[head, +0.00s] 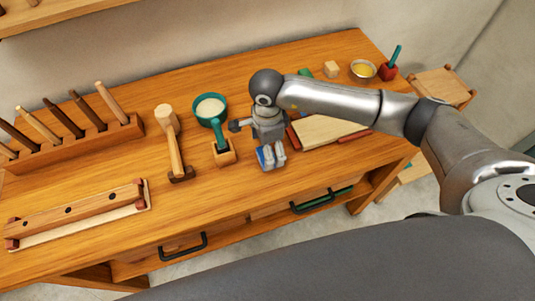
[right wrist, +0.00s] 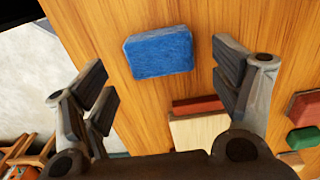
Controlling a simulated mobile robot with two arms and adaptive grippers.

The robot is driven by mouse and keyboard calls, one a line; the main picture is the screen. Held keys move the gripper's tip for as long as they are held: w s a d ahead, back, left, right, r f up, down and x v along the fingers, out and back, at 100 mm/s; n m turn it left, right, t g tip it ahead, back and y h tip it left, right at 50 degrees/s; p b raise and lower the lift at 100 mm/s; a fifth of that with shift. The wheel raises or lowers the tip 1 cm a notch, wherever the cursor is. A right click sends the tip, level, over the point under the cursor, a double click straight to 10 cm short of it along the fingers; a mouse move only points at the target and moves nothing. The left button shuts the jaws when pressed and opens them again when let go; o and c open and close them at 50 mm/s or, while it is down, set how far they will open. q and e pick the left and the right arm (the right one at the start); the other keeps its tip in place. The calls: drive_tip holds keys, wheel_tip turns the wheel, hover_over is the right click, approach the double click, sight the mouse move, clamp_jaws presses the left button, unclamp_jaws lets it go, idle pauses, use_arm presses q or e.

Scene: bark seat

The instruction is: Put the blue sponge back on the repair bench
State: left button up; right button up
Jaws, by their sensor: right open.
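The blue sponge (right wrist: 160,52) lies on the wooden repair bench (right wrist: 155,105), between and beyond the spread fingers in the right wrist view. In the head view a small part of the sponge (head: 261,158) shows beside my right gripper (head: 272,155), which hides the rest. My right gripper (right wrist: 165,80) is open and empty, pointing down at the sponge, with a gap on both sides of it. The bench (head: 90,170) spans the head view. My left gripper is out of view.
A pale board with red strips (head: 325,130) lies to the right. A tool rack (head: 80,138) and a clamped bar (head: 75,215) are farther left.

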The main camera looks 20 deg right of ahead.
wheel_tip(320, 180, up, 8)
drive_tip(key=b, duration=0.2)
drive_tip(key=shift+d, duration=0.1)
